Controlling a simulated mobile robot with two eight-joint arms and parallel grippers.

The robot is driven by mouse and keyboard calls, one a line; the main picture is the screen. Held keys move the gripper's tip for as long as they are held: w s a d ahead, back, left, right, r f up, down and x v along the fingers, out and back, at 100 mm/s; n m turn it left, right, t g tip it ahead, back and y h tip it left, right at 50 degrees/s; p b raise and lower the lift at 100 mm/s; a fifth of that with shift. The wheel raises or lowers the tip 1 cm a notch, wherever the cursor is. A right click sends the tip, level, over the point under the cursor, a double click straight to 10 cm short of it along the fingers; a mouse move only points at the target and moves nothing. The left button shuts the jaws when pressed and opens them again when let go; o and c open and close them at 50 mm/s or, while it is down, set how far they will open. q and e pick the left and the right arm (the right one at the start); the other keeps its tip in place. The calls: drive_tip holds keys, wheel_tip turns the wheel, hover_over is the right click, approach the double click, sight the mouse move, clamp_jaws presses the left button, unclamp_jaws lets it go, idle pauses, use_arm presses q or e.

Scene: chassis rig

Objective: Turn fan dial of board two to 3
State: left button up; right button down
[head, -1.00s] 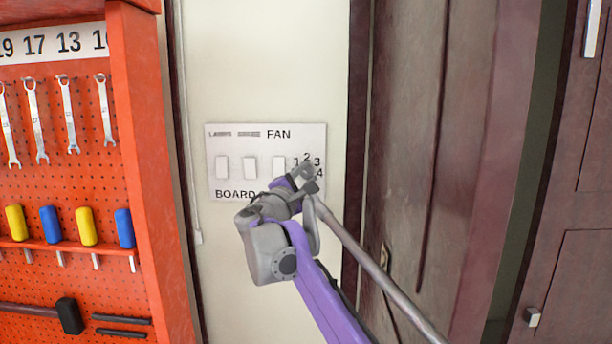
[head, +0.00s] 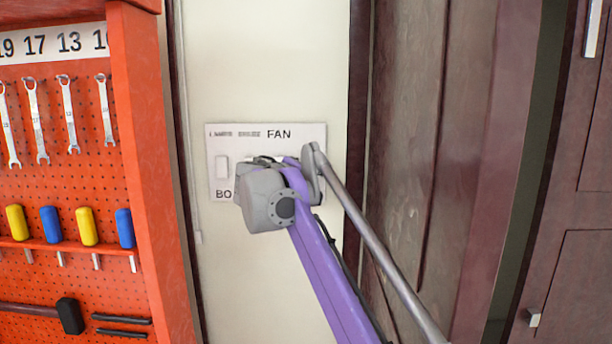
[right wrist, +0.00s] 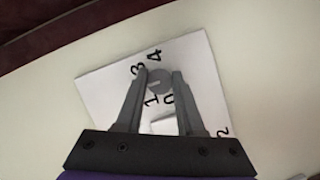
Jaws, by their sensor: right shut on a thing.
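The white board (head: 300,145) with the word FAN is on the wall in the head view. My right wrist covers its dial, numbers and most of its switches there. In the right wrist view, the board (right wrist: 105,95) appears tilted, with 3, 4, 1 and 0 visible around a small round grey fan dial (right wrist: 158,83). My right gripper (right wrist: 161,75) is shut on the dial, one finger on each side. I cannot tell which number the dial points to. A figure 2 is at the board's lower right corner. My left gripper is not in view.
A white switch (right wrist: 163,123) lies between my fingers, below the dial. An orange tool rack (head: 150,150) with wrenches and coloured handles stands to the left. A dark wooden door frame (head: 357,110) is close on the right.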

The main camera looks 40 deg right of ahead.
drive_tip(key=shift+d+r+m+t+y, duration=0.1)
drive_tip(key=shift+m+t+y, duration=0.25)
drive_tip(key=shift+m+y, duration=0.95)
drive_tip(key=shift+r+m+t+y, duration=0.1)
drive_tip(key=shift+m+t+y, duration=0.4)
drive_tip(key=shift+m, duration=1.5)
drive_tip(key=c, duration=0.5)
unclamp_jaws()
drive_tip(key=shift+f, duration=0.1)
drive_tip(key=v, duration=1.1)
drive_tip(key=shift+d, duration=0.15)
